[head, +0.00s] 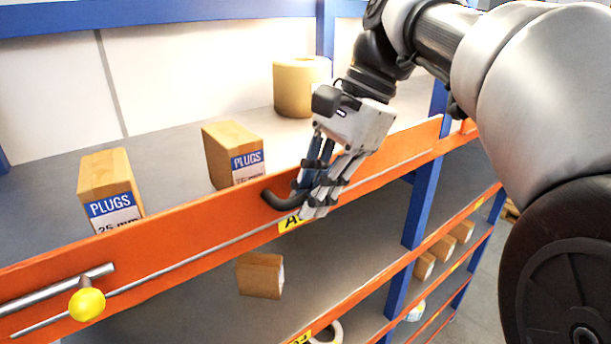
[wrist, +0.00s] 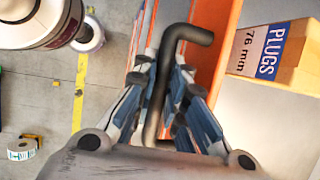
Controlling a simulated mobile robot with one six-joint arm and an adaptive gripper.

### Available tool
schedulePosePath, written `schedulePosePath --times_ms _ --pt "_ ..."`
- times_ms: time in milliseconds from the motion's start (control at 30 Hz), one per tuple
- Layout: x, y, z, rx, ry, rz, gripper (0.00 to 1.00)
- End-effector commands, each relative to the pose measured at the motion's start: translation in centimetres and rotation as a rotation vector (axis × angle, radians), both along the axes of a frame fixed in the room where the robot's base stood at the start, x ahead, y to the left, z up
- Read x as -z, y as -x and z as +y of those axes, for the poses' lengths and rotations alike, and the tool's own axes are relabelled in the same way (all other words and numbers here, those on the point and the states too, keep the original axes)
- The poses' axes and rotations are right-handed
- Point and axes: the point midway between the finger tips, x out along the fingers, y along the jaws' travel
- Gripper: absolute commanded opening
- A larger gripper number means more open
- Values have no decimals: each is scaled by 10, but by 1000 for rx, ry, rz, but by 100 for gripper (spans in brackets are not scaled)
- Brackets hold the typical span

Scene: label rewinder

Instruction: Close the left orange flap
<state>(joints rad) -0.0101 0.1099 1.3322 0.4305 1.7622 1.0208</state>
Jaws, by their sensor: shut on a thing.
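The orange flap (head: 185,235) runs along the front edge of the shelf, its face toward the camera. It also shows in the wrist view (wrist: 222,62), beyond the fingers. A dark bent handle (head: 279,203) sticks out from the flap. My gripper (head: 308,198) is shut on this handle. In the wrist view the handle (wrist: 172,58) passes between the two fingers and bends right at its far end. The fingers hide part of the handle and a yellow label (head: 291,221) on the orange front.
Two PLUGS boxes (head: 110,186) (head: 232,152) and a tan roll (head: 300,85) stand on the shelf behind the flap. A yellow knob (head: 87,304) and metal rods are at the left. A blue upright (head: 420,210) stands right. A box (head: 260,275) sits below.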

Motion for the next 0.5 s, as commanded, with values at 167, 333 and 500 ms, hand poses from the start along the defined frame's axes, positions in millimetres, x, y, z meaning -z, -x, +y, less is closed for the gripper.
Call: schedulePosePath --times_ms 167,333,500 --pt "-2 0 1 0 -3 -4 0" --pt "-1 0 1 0 -3 -4 21" --pt "-1 0 0 0 -2 -4 21"
